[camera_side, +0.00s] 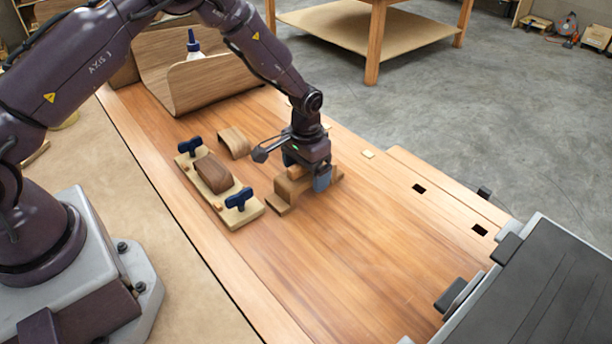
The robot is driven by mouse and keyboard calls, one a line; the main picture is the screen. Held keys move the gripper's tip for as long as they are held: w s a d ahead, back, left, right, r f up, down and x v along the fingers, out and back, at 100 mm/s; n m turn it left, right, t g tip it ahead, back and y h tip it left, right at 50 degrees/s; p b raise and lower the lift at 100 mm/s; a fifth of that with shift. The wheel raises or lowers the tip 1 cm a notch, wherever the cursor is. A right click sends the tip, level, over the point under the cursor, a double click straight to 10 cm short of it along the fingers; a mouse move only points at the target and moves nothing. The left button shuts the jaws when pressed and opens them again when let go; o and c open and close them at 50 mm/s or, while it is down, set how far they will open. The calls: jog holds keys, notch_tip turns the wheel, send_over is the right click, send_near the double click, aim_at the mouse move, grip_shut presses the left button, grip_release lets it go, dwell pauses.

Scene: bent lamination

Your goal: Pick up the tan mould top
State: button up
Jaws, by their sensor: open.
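The tan mould top (291,190) is a blocky wooden piece on the bench, partly hidden under my gripper. My gripper (309,181) points down over it, with blue fingers at its sides. It is open. From this side I cannot tell whether the fingers touch the wood. To the left lies the mould base (241,215), a pale board with a darker curved block (212,172) on it and a dark blue clamp knob at each end. A small bent wood sheet (234,142) stands on the bench behind, between board and gripper.
A large curved wood sheet (188,80) with a white glue bottle (194,50) stands at the back left. A dark grey machine (550,295) is at the lower right. A small pale block (367,154) lies right of my gripper. The front bench top is clear.

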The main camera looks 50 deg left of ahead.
jog(key=shift+f, duration=0.15)
jog(key=shift+c, duration=0.2)
jog(key=c, duration=1.1)
jog(key=shift+c, duration=0.3)
